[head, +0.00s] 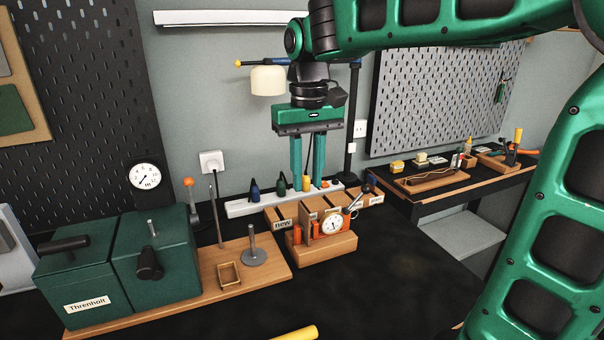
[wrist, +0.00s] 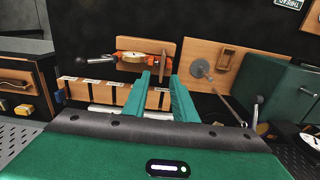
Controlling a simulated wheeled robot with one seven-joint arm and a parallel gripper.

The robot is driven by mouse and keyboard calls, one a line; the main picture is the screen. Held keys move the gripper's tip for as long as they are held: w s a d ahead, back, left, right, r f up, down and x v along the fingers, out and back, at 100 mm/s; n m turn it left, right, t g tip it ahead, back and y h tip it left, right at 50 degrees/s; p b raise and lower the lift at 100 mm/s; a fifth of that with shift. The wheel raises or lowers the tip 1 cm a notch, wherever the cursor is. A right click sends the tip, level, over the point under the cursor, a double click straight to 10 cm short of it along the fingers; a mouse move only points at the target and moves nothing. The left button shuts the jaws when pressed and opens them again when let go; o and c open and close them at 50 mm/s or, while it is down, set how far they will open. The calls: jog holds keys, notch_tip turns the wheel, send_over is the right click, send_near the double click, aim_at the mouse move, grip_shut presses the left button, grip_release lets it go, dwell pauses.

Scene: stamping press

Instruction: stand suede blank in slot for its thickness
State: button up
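A thin brown blank (head: 304,222), apparently the suede one, stands upright at the orange dial gauge (head: 331,224) on its wooden block. In the wrist view the blank (wrist: 163,63) shows edge-on just beyond my fingertips, roughly between their lines. My gripper (head: 308,186) points down above the rack and gauge. In the wrist view its two green fingers (wrist: 161,75) are apart with nothing between them. The wooden slot rack (wrist: 118,96) has several labelled slots. In the head view the rack (head: 282,222) is partly hidden behind the gauge; one label reads "new".
A green press (head: 155,255) on a wooden base stands left, with a small wooden tray (head: 229,275) and a round metal post (head: 253,255). A white strip with bottles (head: 240,206) lies behind the rack. The black bench front right is clear. A side table (head: 440,185) stands right.

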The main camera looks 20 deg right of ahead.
aim_at(304, 208)
jog(key=shift+w+a, duration=0.15)
jog(key=shift+a, duration=0.2)
jog(key=shift+f, duration=0.15)
notch_tip(304, 208, down, 7)
jog(key=shift+d+f, duration=0.1)
jog(key=shift+f, duration=0.05)
grip_shut()
jog(key=shift+r, duration=2.05)
